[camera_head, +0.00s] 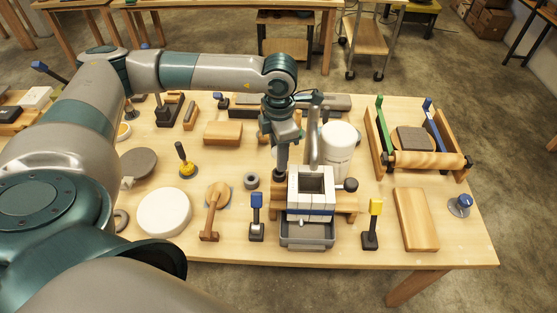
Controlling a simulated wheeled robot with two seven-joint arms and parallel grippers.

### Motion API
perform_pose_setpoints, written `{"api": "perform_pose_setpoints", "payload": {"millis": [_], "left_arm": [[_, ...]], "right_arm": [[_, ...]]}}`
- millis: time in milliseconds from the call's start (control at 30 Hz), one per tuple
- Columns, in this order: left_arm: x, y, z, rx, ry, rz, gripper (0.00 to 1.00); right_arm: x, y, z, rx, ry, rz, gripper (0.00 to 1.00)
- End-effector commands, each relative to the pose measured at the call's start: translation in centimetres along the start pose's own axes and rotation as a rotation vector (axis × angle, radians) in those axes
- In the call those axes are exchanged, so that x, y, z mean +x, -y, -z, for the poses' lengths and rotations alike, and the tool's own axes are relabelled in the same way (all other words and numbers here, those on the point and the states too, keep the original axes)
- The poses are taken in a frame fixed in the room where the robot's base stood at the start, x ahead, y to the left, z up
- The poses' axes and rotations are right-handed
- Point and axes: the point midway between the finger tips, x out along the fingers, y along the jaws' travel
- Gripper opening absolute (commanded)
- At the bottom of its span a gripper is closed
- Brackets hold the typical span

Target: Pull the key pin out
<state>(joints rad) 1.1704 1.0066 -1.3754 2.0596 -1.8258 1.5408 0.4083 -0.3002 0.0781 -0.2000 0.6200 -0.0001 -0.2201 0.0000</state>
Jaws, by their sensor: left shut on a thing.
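My left gripper (281,166) points down at the back left corner of a white, block-walled box (313,206) with a square opening on top. Its fingers are shut on a small dark piece at that corner, which I take for the key pin (279,176). The fingers hide most of it, and I cannot tell how far it sits in its seat. The box stands on a wooden base (346,203) with a grey tray (307,236) at its front. A dark round knob (350,184) sticks out at its right. My right gripper is not in view.
A white cylinder (338,150) and a grey upright post (314,135) stand close behind the box. A blue-topped lever (257,216) stands at its left and a yellow-topped lever (372,223) at its right. A wooden board (415,220) lies further right.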

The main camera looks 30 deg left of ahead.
Motion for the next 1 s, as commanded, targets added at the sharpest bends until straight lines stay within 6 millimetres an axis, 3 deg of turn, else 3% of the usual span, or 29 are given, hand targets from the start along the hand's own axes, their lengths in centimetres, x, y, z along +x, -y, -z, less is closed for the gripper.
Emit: {"api": "perform_pose_setpoints", "payload": {"millis": [1000], "left_arm": [[-4.3, 0.0, 0.0, -0.001, 0.000, 0.000, 0.00]], "right_arm": [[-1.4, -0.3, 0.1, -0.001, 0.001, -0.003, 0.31]]}}
